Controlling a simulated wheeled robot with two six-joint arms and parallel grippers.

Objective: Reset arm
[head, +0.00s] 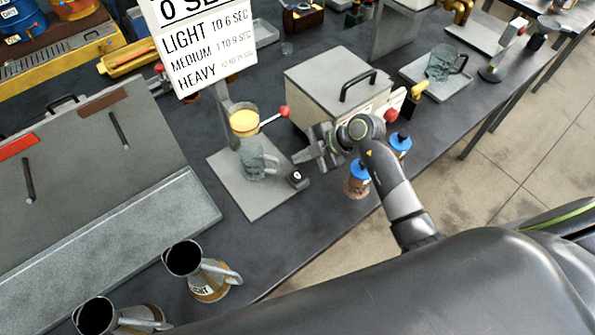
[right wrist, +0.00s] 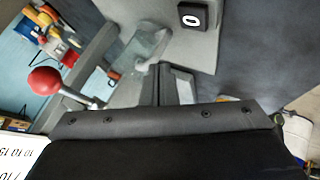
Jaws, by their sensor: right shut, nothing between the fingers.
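My right gripper (head: 298,156) is shut and empty. It points left, close to the right side of a glass mug (head: 258,163) on a grey stand plate (head: 228,186). In the right wrist view the shut fingers (right wrist: 162,68) point toward the same mug (right wrist: 146,42); I cannot tell whether they touch it. Above the mug is a cup of yellow oil (head: 244,124) with a lever ending in a red ball (head: 284,111), also in the right wrist view (right wrist: 44,81). A small black block marked 0 (head: 295,178) sits on the plate's right edge. My left gripper is not in view.
A sign (head: 205,45) rises behind the stand. A grey box with a black handle (head: 335,85) stands behind my right gripper. Blue-capped bottles (head: 357,182) are by my right arm. Metal jugs (head: 200,270) stand at the front left. Another glass mug (head: 442,62) is at the back right.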

